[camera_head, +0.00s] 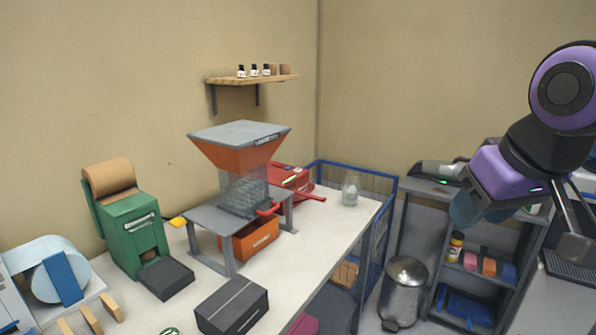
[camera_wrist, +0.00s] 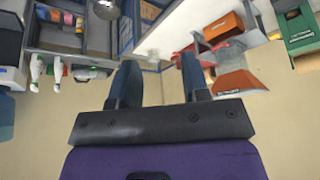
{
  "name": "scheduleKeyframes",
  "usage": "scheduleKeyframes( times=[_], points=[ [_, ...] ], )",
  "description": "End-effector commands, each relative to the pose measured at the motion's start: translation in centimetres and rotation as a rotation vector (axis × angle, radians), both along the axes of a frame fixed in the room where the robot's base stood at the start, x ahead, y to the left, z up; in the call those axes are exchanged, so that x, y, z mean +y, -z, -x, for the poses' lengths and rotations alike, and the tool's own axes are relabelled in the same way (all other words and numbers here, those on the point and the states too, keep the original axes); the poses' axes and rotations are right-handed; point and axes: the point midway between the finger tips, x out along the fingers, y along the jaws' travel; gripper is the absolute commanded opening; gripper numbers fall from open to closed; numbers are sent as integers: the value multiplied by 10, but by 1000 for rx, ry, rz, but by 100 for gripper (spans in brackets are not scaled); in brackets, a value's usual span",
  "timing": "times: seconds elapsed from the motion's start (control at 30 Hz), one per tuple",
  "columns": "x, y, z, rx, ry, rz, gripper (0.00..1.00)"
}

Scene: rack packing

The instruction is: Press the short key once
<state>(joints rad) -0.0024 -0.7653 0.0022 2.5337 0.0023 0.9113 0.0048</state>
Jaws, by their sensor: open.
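A white machine with a pale blue roll (camera_head: 57,277) stands at the lower left of the bench in the head view, partly cut off by the frame. Several tan keys (camera_head: 92,315) stick out along its front; I cannot tell for sure which is the short key. My gripper (camera_head: 468,208) is far to the right in the head view, raised in front of the grey shelf unit and well away from the keys. In the wrist view my gripper (camera_wrist: 158,68) is open, with nothing between its two dark fingers. The keys do not show clearly there.
On the white bench (camera_head: 335,232) stand a green paper dispenser (camera_head: 130,235), an orange hopper machine (camera_head: 236,150), a dark box (camera_head: 232,305) and a glass jar (camera_head: 350,190). A metal bin (camera_head: 402,290) and a grey shelf unit (camera_head: 435,215) stand right of the bench.

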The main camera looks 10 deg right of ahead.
Motion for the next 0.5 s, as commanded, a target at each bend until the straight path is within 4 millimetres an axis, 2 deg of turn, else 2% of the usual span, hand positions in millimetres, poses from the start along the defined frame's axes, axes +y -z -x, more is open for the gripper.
scheduleKeyframes(
  times=[0.27, 0.3, 0.47, 0.5],
  points=[
    [0, 0, 0, 0, 0, 0, 43],
    [0, 0, 0, 0, 0, 0, 40],
    [0, 0, 0, 1, 0, 0, 4],
    [0, 0, 0, 1, 0, 0, 0]
  ],
)
